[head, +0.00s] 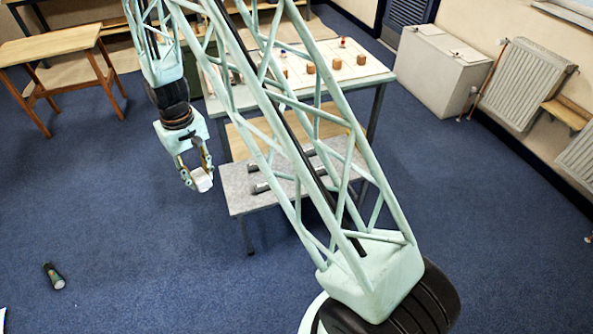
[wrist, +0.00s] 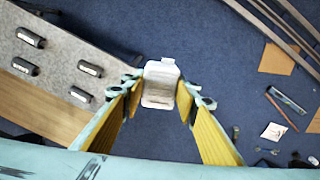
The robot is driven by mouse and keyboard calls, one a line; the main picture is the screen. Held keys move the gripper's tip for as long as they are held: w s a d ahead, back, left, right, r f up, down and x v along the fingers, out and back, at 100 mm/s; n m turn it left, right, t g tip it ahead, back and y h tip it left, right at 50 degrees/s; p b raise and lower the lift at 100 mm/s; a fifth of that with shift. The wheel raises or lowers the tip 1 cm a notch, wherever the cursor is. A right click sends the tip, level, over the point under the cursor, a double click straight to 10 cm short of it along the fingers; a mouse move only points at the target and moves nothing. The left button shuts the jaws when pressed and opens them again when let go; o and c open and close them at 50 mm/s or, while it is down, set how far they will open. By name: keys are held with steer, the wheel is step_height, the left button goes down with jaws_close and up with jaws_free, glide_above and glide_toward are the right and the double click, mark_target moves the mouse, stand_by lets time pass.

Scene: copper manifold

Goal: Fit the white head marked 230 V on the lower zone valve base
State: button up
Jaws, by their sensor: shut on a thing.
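My gripper (head: 197,172) is shut on a white head (head: 203,180) and holds it in the air, left of the low grey bench. In the wrist view, the white head (wrist: 160,88) sits upright between the fingertips of my gripper (wrist: 161,97). No 230 V marking can be read on it. A pale board (head: 352,72) on the far table carries several small copper-coloured blocks (head: 336,63) and small red and blue parts. I cannot tell which of these, if any, is the lower zone valve base; part of the board is behind my arm.
The low grey bench (head: 240,196) bears several dark grey cylindrical pieces, one (wrist: 80,94) close to the gripper in the wrist view. A dark can (head: 54,276) lies on the blue floor at lower left. A wooden table (head: 50,45) stands at far left.

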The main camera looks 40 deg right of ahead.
steer(key=w+d+f+n+b, duration=0.1)
steer(key=w+d+f+n, duration=0.1)
steer(key=w+d+f, duration=0.3)
steer(key=w+d+f+n+b, duration=0.2)
steer(key=d+f, duration=0.1)
steer(key=d, duration=0.4)
steer(key=d+f+n+b, duration=0.2)
steer(key=d+f, duration=0.4)
steer(key=d, duration=0.5)
steer(key=w+d+f+n+b, duration=0.1)
steer(key=d+f+n+b, duration=0.1)
steer(key=d+f+n, duration=0.2)
steer(key=d+f+n+b, duration=0.2)
steer(key=d+f, duration=0.8)
steer(key=d, duration=1)
steer(key=shift+w+f+n, duration=0.25)
steer(key=shift+w+n, duration=0.1)
steer(key=shift+n, duration=0.45)
steer(key=shift+f+b, duration=0.6)
steer(key=shift+f, duration=2.5)
steer(key=shift+f+b, duration=0.3)
steer(key=shift+f, duration=1.6)
